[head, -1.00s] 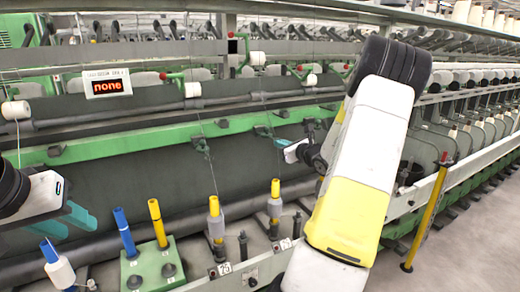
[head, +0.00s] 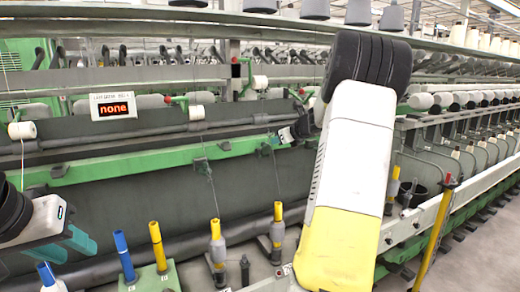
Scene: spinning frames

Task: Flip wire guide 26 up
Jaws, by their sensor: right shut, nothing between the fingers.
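Several wire guides hang along the green rail (head: 110,168). One wire guide (head: 202,166) is left of centre. Another wire guide (head: 263,150), above the right yellow-topped spindle (head: 277,230), appears to be guide 26, though I cannot read its number. My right gripper (head: 275,141) is shut and empty, just to the right of that guide at the rail. It is small in view, and I cannot tell whether it touches the guide. My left gripper (head: 66,246) is open and empty at the left edge, its teal fingers apart, away from the guides.
A display (head: 113,107) reads "none". Blue and yellow tubes (head: 157,246) stand on a green block (head: 150,280) in front. Another yellow-topped spindle (head: 217,245) stands left of the right one. A yellow post (head: 432,235) stands at the right by the aisle.

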